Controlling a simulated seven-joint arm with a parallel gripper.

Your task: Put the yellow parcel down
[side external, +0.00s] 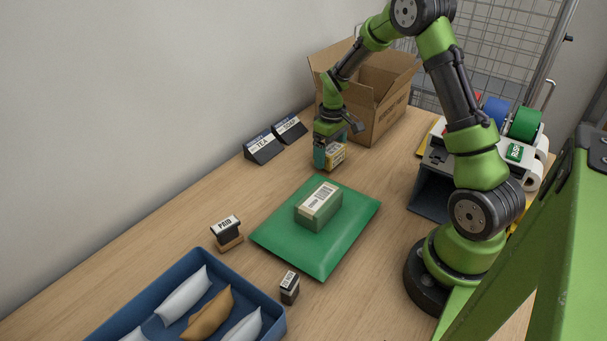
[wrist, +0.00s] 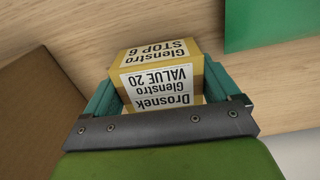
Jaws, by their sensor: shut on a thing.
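The yellow parcel (side external: 335,153) is a small box with white printed labels. In the wrist view the parcel (wrist: 158,75) sits between the two teal fingers of my gripper (wrist: 165,92), which is shut on it. In the side external view my gripper (side external: 328,156) points down near the far edge of the green mat, close to the open cardboard box. I cannot tell whether the parcel touches the counter or hangs just above it.
A green parcel (side external: 318,206) lies on the green mat (side external: 285,247). The open cardboard box (side external: 385,112) stands behind my gripper. TEA (side external: 263,148) and second (side external: 290,129) signs stand left. A PAID stamp (side external: 227,232), a small stamp (side external: 290,288) and a blue tray (side external: 262,299) are nearer.

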